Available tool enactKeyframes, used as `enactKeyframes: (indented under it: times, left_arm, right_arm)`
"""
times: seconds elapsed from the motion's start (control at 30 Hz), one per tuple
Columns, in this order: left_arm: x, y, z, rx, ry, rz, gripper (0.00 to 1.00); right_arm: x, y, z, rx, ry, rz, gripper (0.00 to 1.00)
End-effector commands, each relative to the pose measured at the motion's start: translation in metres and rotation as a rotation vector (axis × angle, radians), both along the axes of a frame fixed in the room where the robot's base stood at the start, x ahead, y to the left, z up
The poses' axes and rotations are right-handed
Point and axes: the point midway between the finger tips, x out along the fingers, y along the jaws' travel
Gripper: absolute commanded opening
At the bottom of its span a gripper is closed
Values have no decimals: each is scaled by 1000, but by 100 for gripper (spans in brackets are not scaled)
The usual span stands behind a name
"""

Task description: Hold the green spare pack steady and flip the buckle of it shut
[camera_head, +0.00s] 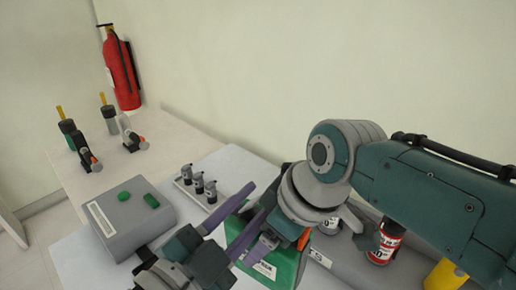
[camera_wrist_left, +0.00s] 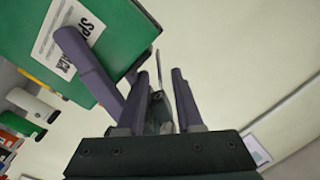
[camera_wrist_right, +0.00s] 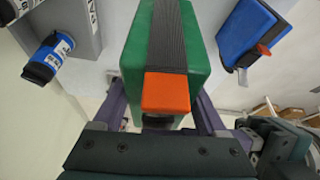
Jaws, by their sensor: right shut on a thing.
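The green spare pack (camera_head: 268,262) stands low in the middle of the head view, partly behind my grippers. In the right wrist view the pack (camera_wrist_right: 199,40) has a dark strap (camera_wrist_right: 168,35) ending in an orange buckle lever (camera_wrist_right: 166,92). The lever stands out towards the camera. My right gripper (camera_wrist_right: 162,112) is shut around the pack, one finger on each side. In the left wrist view the pack's labelled side (camera_wrist_left: 110,20) is at upper left. My left gripper (camera_head: 259,199) is open and empty beside the pack; its fingers (camera_wrist_left: 162,75) are apart.
A red-and-white can (camera_head: 384,250) stands to the right. A blue pack (camera_wrist_right: 243,32) shows in the right wrist view. The far white table has free room.

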Motion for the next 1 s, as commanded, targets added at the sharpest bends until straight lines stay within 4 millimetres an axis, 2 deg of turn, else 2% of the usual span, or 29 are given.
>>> enactKeyframes:
  times: [0.17,0.47,1.0]
  left_arm:
    - [0,0,0,0,0,0,33]
    - [0,0,0,0,0,0,0]
    - [0,0,0,0,0,0,0]
  right_arm:
    - [1,1,2,4,-4,1,0]
    - [1,1,2,3,-3,1,0]
    - [1,1,2,3,-5,0,0]
